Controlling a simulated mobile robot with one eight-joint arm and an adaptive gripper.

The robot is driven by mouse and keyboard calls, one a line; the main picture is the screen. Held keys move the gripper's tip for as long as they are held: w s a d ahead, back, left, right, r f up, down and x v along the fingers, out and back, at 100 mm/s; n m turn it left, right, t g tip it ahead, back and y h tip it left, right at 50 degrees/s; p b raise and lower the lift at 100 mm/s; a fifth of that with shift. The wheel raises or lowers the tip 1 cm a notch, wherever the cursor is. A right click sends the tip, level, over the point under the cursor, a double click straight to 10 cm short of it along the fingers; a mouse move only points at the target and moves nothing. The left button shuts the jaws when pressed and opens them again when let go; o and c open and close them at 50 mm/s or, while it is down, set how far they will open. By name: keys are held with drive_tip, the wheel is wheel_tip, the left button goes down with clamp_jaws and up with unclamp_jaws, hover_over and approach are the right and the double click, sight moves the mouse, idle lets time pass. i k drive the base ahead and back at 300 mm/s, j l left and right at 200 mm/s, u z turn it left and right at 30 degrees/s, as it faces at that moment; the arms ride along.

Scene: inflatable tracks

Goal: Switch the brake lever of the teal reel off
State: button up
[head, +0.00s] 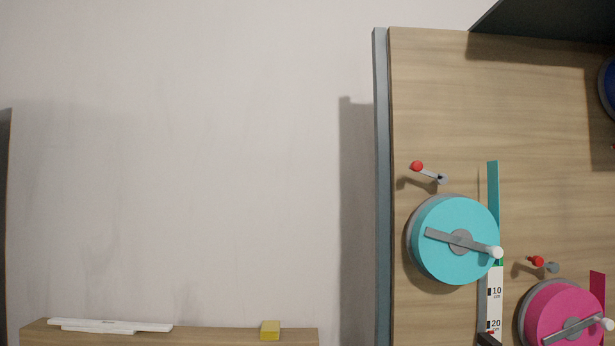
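The teal reel (456,268) is mounted on an upright wooden panel at the right of the head view. It has a grey crank bar (448,236) with a white knob (494,252) at its right end. Its brake lever (428,173) sits just above the reel, a thin grey arm on a pivot at its right, with a red ball tip at the upper left. A teal strap (492,195) runs upward at the reel's right side. A dark piece (489,339) shows at the bottom edge, and I cannot tell what it is. My gripper is not recognisable in view.
A magenta reel (556,307) with its own red-tipped lever (541,262) is at lower right. A white scale (495,293) lies between the reels. A dark overhang (560,18) covers the top right. A low wooden ledge (200,337) holds white strips (110,325) and a yellow block (270,330).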

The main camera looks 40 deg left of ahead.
sight(416, 167)
drive_tip(key=u, duration=0.95)
